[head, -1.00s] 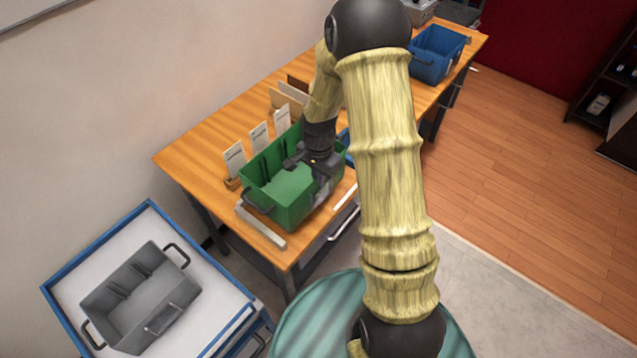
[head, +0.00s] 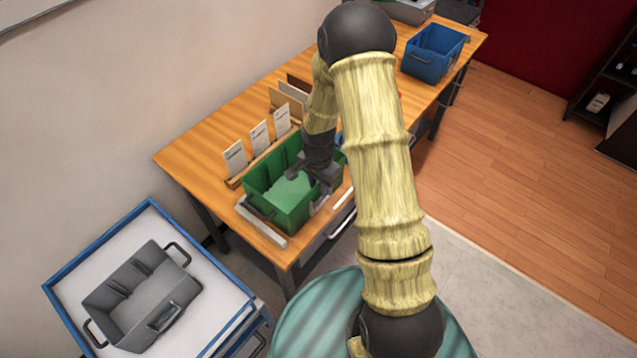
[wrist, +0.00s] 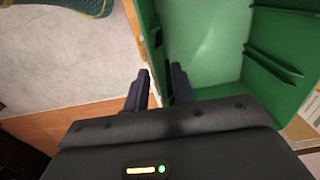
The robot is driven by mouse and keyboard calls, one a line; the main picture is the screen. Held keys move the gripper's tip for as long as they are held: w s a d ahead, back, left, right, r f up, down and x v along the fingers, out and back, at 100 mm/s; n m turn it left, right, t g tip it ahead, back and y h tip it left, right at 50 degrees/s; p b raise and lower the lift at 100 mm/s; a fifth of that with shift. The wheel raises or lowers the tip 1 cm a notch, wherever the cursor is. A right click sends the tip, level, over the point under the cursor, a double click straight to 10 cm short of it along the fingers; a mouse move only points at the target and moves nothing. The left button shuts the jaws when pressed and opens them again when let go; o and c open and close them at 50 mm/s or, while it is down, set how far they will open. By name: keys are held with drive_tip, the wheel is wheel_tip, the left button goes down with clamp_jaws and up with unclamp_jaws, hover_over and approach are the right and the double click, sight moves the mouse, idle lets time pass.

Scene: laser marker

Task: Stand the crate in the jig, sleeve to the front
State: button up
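The green crate (head: 281,209) stands upright on the wooden table, open side up, behind a pale strip (head: 262,222) at the table's near left end. My gripper (head: 312,183) is at the crate's right-hand wall, pointing down. In the wrist view my gripper (wrist: 160,80) has its two fingers apart, one on each side of the wall of the green crate (wrist: 215,40), with a gap showing beside the wall. The sleeve cannot be made out; my gripper and arm cover part of that side.
A grey crate (head: 135,290) sits in a blue-edged tray (head: 72,260) at lower left. Upright cards (head: 260,137) stand in a wooden rack behind the green crate. A blue crate (head: 432,58) stands at the table's far end.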

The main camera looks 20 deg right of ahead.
drive_tip(key=shift+r, duration=0.15)
wheel_tip(320, 180, up, 12)
drive_tip(key=b, duration=0.3)
idle(0.4)
idle(0.4)
drive_tip(key=s+r+n+t, duration=0.2)
drive_tip(key=s+r+n, duration=0.2)
drive_tip(key=s+n, duration=0.6)
drive_tip(key=s, duration=0.4)
drive_tip(key=shift+s+r+n+t, duration=0.2)
drive_tip(key=shift+n+t, duration=0.1)
drive_tip(key=shift+n, duration=0.1)
drive_tip(key=shift+d, duration=0.1)
